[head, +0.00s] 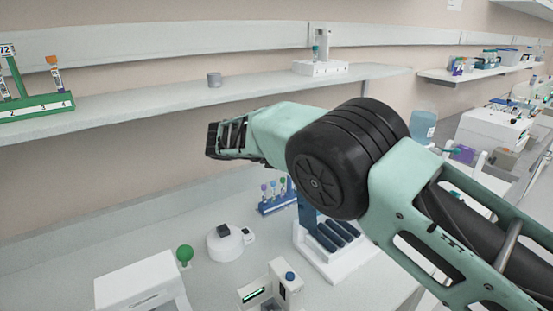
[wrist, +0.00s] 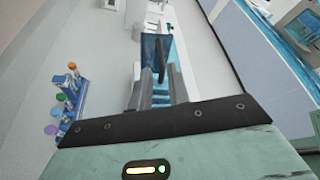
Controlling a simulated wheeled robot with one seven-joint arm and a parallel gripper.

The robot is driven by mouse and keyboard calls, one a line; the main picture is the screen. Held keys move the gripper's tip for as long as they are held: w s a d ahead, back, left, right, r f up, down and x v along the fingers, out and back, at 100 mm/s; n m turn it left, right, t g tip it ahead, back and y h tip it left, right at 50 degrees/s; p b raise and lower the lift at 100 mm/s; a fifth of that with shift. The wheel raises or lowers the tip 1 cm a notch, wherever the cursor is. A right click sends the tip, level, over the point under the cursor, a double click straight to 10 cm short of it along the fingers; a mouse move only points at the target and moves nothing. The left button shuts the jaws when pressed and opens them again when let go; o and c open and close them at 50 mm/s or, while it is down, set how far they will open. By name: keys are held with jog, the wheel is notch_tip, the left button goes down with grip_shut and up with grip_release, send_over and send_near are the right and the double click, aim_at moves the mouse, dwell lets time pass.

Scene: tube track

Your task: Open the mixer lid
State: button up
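No part in view is clearly marked as the mixer or its lid. A white-based device with dark blue slots and a blue upright part (head: 330,235) stands on the lower bench, partly hidden behind my arm. A white round device with a black block on top (head: 226,243) stands to its left. My gripper (head: 213,139) is above the bench, left of my arm's black joint, apart from both devices. In the wrist view, my gripper's fingers (wrist: 157,75) are apart with nothing held between them. A blue-and-white device (wrist: 155,45) shows beyond the gap.
A rack of colour-capped tubes (head: 276,196) stands behind the devices. A white box (head: 140,284), a green ball (head: 184,254) and a device with a green display (head: 272,287) are at the front. A shelf (head: 170,105) runs along the wall behind my gripper.

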jog(key=b+v, duration=0.1)
jog(key=v, duration=0.7)
jog(key=s+d+f+m+g+y+b, duration=0.25)
jog(key=d+f+m+y, duration=0.2)
jog(key=d, duration=0.25)
jog(key=s+d+f+m+g+y+b, duration=0.1)
jog(key=s+m, duration=0.4)
jog(key=s, duration=0.7)
jog(key=s+d+f+m+g+y, duration=0.1)
jog(key=s+d+f+m+y, duration=0.2)
jog(key=s, duration=0.9)
jog(key=s+d+f+m+g+y+b, duration=0.1)
jog(key=s+d+m+y, duration=0.3)
jog(key=s+m, duration=0.5)
jog(key=s+d+f, duration=0.1)
jog(key=s+d, duration=0.1)
jog(key=s, duration=0.1)
jog(key=shift+y+b, duration=0.3)
jog(key=shift+y, duration=0.05)
